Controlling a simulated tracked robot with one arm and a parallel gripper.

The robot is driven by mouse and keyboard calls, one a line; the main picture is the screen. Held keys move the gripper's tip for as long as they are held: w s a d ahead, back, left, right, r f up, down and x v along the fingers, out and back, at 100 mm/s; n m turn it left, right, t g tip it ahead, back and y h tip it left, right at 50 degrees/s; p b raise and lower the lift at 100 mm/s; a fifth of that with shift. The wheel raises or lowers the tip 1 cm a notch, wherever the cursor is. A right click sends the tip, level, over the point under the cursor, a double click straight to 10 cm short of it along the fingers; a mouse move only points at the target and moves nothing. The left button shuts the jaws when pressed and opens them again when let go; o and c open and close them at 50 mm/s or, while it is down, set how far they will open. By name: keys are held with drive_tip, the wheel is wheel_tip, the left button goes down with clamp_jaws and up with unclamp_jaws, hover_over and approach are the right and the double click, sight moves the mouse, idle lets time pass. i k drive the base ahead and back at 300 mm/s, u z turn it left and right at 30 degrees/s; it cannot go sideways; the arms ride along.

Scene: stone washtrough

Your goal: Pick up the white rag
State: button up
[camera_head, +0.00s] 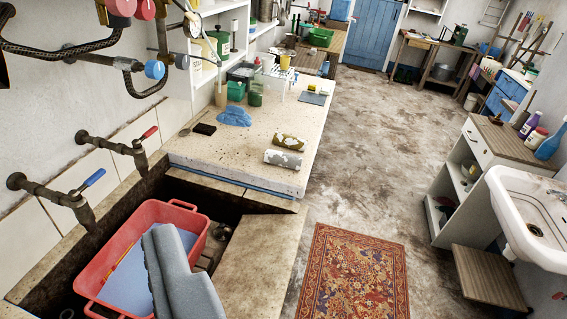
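I cannot make out a clearly white rag. A crumpled light-blue cloth (234,117) lies on the pale stone counter (235,160).
Taps (90,180) stick out from the left wall over the trough. Two rolls (282,159) lie near the counter's front. A patterned rug (353,275) lies on the floor. A white sink (530,215) and shelf unit (455,180) stand right. The middle floor is open.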

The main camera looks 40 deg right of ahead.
sight(282, 158)
drive_tip(key=z, duration=1.7)
drive_tip(key=i, duration=2.8)
drive_tip(key=u, duration=2)
